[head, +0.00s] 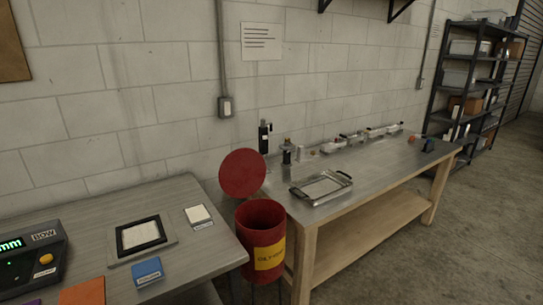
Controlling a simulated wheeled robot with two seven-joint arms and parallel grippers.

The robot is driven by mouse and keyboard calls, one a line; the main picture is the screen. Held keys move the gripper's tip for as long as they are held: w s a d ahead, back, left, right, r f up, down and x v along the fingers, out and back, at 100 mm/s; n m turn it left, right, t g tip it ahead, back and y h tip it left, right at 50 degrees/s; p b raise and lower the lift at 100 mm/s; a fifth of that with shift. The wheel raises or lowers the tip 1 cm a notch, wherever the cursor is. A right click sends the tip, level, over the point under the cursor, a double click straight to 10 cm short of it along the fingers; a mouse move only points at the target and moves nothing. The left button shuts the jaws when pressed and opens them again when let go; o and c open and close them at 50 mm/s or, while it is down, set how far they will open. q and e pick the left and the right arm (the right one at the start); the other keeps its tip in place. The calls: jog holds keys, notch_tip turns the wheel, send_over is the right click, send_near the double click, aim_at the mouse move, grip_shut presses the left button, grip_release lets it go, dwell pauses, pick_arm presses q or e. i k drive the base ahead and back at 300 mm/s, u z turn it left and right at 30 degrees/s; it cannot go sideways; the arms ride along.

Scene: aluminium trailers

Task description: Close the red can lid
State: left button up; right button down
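The red can (262,250) stands in the gap between two workbenches, with a yellow label on its front. Its mouth is open and the inside looks dark and empty as far as I can see. The round red lid (243,173) is raised, tilted up behind the can's rim on the upper left. The hinge between lid and can is not clear to see. Neither of my grippers shows in the head view.
The left bench (195,258) holds a scale-like device (32,262), a black-framed pad (141,235) and small blue and white blocks. The right bench (375,168) carries a metal tray (321,187) near the can, plus bottles. A wall stands behind; floor is clear at right.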

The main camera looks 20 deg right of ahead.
aim_at(243, 172)
jog(key=z, duration=1.8)
jog(key=i, duration=2.6)
jog(key=u, duration=3.3)
